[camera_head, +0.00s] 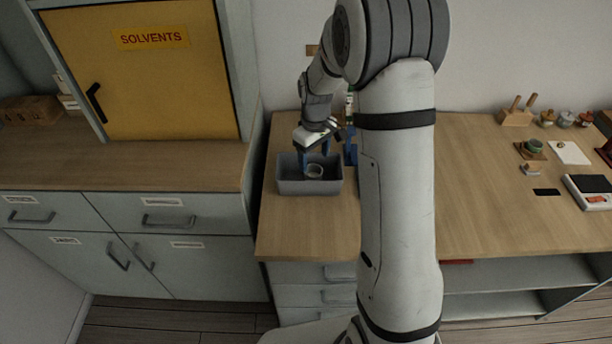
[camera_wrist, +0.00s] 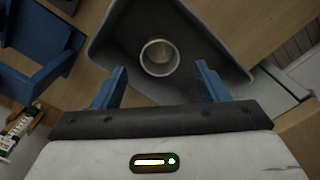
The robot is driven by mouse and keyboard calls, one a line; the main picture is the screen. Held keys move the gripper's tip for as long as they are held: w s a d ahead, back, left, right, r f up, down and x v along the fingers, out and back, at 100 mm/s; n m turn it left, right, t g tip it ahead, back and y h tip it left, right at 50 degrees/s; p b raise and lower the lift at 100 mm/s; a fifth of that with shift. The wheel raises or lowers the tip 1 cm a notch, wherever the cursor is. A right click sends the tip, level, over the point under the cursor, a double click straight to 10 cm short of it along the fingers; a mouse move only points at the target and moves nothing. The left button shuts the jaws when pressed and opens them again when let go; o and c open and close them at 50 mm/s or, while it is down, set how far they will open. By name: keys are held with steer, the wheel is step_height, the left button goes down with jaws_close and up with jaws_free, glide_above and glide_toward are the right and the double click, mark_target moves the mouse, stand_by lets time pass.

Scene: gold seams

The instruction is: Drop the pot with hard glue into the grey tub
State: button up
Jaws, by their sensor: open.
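The grey tub (camera_head: 310,187) stands on the left end of the wooden bench, and it also shows in the wrist view (camera_wrist: 112,50). A small round pot (camera_head: 314,170) with a pale rim is inside the tub. In the wrist view the pot (camera_wrist: 159,58) is seen from above, upright, with an open top; its contents cannot be made out. My gripper (camera_head: 314,155) is over the tub, pointing down. In the wrist view its two blue fingers (camera_wrist: 159,85) are spread apart, with nothing between them. The pot lies beyond the fingertips, apart from them.
A blue holder (camera_wrist: 38,50) stands beside the tub, and a tube (camera_wrist: 14,132) lies near it. The yellow solvents cabinet (camera_head: 145,70) is at the left. The bench's middle right is clear.

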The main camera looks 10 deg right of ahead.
step_height(320, 180, up, 8)
stand_by(0.5)
steer(key=s+r+m+t, duration=0.1)
steer(key=s+r+m, duration=0.2)
steer(key=s, duration=0.9)
steer(key=s+r+m+t, duration=0.1)
steer(key=s+r+m, duration=0.2)
steer(key=s, duration=1)
steer(key=shift+s+r+m+t, duration=0.15)
steer(key=shift+s+m+t, duration=0.15)
steer(key=shift+m, duration=0.1)
